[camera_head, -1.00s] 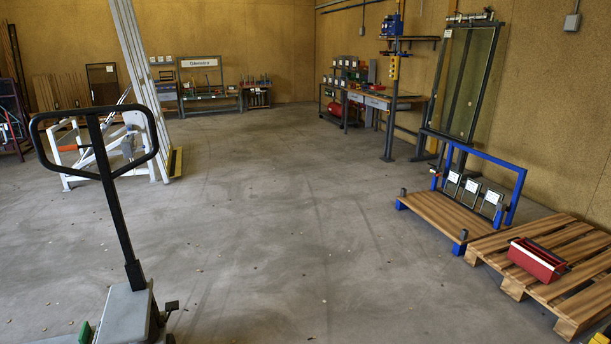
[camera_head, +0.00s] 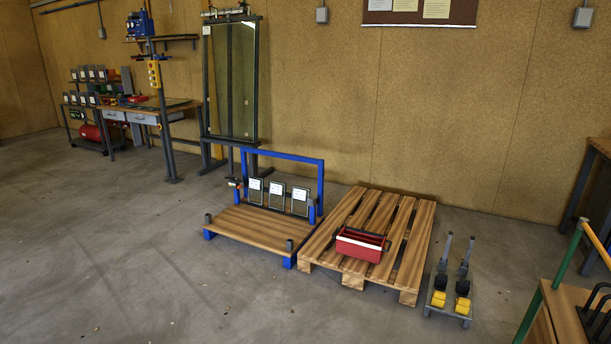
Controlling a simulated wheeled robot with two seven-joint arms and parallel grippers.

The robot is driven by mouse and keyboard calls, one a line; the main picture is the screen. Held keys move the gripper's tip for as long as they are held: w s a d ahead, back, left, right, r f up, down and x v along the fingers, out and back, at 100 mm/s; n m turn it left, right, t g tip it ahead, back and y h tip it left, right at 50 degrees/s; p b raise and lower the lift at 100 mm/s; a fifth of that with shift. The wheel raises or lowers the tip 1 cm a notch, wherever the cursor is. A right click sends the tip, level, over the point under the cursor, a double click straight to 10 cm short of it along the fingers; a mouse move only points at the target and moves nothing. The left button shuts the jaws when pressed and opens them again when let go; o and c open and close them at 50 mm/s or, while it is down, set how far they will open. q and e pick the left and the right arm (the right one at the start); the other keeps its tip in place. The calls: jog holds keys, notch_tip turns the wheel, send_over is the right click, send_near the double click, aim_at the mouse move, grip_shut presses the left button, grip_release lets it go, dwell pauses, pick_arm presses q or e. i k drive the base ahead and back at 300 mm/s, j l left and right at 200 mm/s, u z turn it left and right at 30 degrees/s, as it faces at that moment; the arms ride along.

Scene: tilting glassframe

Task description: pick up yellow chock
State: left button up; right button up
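Two yellow chocks sit side by side on a low grey stand on the floor, right of the wooden pallet. The left yellow chock (camera_head: 438,299) and the right yellow chock (camera_head: 462,305) are at the front of the stand (camera_head: 448,313). Dark upright parts with grey handles rise behind them. Neither of my grippers shows in the head view, so nothing is seen touching the chocks.
A wooden pallet (camera_head: 415,245) holds a red toolbox (camera_head: 361,244). Left of it stands a blue-framed wooden platform (camera_head: 248,229) with small panes. A tall glass frame (camera_head: 232,80) stands behind. A cart (camera_head: 562,310) is at right. Floor in front is clear.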

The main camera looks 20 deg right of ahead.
aim_at(438, 298)
jog(key=i+l+z, duration=0.3)
jog(key=i+z, duration=0.15)
jog(key=i, duration=0.15)
jog(key=i+l+z, duration=0.1)
jog(key=i+z, duration=0.35)
jog(key=i, duration=0.15)
jog(key=i+j+z, duration=0.15)
jog(key=i+z, duration=0.3)
jog(key=i, duration=0.15)
